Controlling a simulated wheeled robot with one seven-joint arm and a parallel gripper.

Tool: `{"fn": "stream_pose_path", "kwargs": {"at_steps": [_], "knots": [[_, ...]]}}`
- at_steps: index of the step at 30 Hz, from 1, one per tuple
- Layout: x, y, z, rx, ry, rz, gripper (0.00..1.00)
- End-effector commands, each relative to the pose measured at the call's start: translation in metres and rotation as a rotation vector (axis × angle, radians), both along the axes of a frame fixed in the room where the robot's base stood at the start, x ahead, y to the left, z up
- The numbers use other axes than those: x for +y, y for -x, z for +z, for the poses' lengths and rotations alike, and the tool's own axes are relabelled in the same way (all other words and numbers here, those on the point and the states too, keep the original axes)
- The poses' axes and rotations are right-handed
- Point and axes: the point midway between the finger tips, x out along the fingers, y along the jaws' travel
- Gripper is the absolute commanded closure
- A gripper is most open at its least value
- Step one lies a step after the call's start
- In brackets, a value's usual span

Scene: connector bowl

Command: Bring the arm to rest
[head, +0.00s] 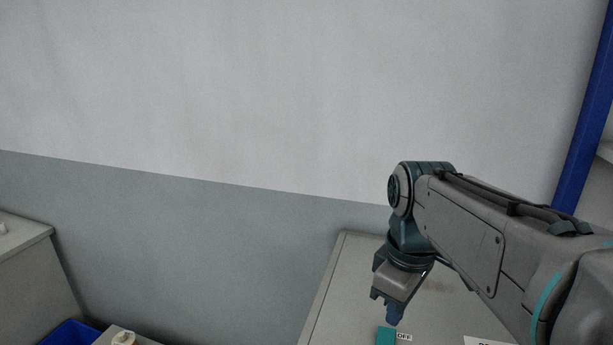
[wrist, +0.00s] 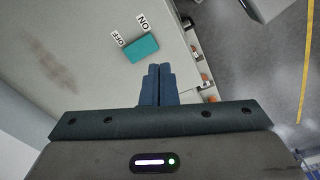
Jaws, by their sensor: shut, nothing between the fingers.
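My arm reaches in from the right of the head view, and my gripper (head: 391,314) points down over the grey table (head: 330,290). In the wrist view the two blue fingers of my gripper (wrist: 158,70) are together, with nothing between them. A teal block (wrist: 142,48) lies on the table between an OFF label and an ON label. The block also shows in the head view (head: 385,336), just below the fingertips. The gap between fingertips and block is hard to judge.
A lower grey surface (head: 25,240) stands at the left, with a blue bin (head: 70,334) and a small pale part (head: 123,338) near the bottom edge. A blue post (head: 585,120) rises at the right. A wall stands behind the table. Small items (wrist: 205,75) sit beside the table edge.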

Motion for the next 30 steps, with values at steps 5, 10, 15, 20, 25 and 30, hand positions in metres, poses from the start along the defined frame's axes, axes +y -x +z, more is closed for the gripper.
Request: {"fn": "stream_pose_path", "kwargs": {"at_steps": [5, 10, 15, 20, 25, 30], "knots": [[0.003, 0.023, -0.034, -0.104, -0.027, -0.307, 1.00], [0.005, 0.040, -0.063, -0.190, -0.081, -0.571, 1.00], [0.006, 0.050, -0.081, -0.240, -0.129, -0.735, 1.00], [0.007, 0.052, -0.086, -0.254, -0.146, -0.789, 1.00], [0.007, 0.052, -0.086, -0.255, -0.147, -0.792, 1.00], [0.007, 0.052, -0.086, -0.255, -0.147, -0.790, 1.00]]}}
